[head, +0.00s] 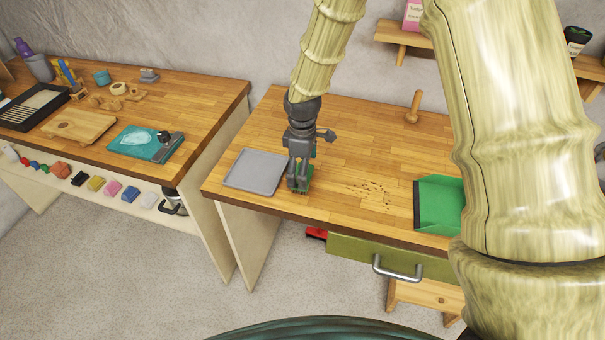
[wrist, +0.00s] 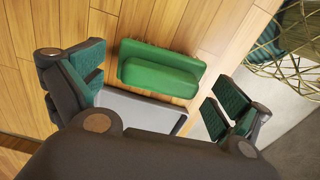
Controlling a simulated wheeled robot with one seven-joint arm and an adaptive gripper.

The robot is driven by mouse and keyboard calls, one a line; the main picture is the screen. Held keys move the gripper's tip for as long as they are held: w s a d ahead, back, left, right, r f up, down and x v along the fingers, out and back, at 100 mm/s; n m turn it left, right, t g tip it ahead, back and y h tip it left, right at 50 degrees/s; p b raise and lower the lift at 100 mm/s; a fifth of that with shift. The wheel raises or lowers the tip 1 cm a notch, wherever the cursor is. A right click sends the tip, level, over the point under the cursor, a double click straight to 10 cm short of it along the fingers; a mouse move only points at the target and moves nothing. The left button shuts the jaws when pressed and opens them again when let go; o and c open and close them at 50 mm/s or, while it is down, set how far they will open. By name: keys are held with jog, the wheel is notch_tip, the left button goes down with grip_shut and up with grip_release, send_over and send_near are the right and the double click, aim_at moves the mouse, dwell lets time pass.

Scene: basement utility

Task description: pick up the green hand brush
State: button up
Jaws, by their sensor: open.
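The green hand brush (wrist: 160,74) lies on the wooden table between my open fingers in the wrist view. In the head view, only small green parts of the brush (head: 306,183) show behind and below my gripper (head: 299,184). My gripper points down over the brush, with its fingers on either side. In the wrist view, my gripper (wrist: 158,90) has clear gaps between both finger pads and the brush. I cannot tell how high the fingertips are above the tabletop.
A grey tray (head: 257,172) lies just left of my gripper. Dark crumbs (head: 375,194) are scattered to the right, then a green dustpan (head: 438,204). A wooden peg-like object (head: 413,107) stands at the back. The table's front edge (head: 330,228) is near, above a drawer handle (head: 397,270).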

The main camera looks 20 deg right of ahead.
jog(key=shift+f, duration=0.65)
jog(key=c, duration=0.8)
jog(key=shift+s+r, duration=0.1)
jog(key=shift+s, duration=0.15)
jog(key=shift+c, duration=1.4)
jog(key=shift+o, duration=0.6)
jog(key=shift+f, duration=0.2)
